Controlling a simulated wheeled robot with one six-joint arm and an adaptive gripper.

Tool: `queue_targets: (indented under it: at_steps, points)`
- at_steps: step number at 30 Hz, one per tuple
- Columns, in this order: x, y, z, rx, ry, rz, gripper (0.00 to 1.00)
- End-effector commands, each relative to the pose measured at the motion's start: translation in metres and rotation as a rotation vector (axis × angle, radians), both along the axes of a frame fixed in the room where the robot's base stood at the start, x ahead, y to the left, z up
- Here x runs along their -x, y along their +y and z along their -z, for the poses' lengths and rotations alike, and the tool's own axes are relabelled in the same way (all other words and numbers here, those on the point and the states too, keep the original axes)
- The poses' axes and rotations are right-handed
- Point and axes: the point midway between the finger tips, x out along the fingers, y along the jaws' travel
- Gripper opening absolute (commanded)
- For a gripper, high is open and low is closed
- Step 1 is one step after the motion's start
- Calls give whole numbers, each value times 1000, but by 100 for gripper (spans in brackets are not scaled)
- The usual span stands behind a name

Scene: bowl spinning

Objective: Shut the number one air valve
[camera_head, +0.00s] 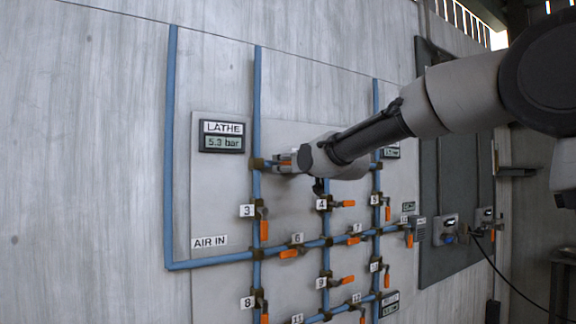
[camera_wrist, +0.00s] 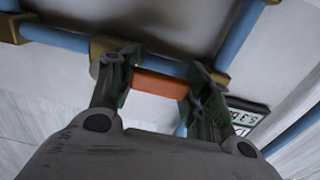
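An orange valve handle (camera_head: 285,157) shows at the top horizontal blue pipe, right of the lathe display, partly covered by my gripper (camera_head: 290,162). No number label is visible on it, so I cannot read whether it is number one. In the wrist view the orange handle (camera_wrist: 160,84) lies lengthwise between the two fingers of my gripper (camera_wrist: 163,86), roughly along the blue pipe behind it. The fingers stand wide apart, one near each end of the handle. I cannot tell whether they touch it.
The lathe display (camera_head: 222,137) reads 5.3 bar. Several numbered valves with orange handles, such as number 3 (camera_head: 263,228) and number 4 (camera_head: 346,203), sit below on the blue pipes. The wall at left is bare.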

Motion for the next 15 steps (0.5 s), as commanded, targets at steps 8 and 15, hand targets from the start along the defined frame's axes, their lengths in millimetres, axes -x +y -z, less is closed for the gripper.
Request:
queue_targets:
  at_steps: [8, 15]
  points:
    - [0, 0, 1, 11, -7, 0, 6]
    - [0, 0, 7, 88, -57, 0, 6]
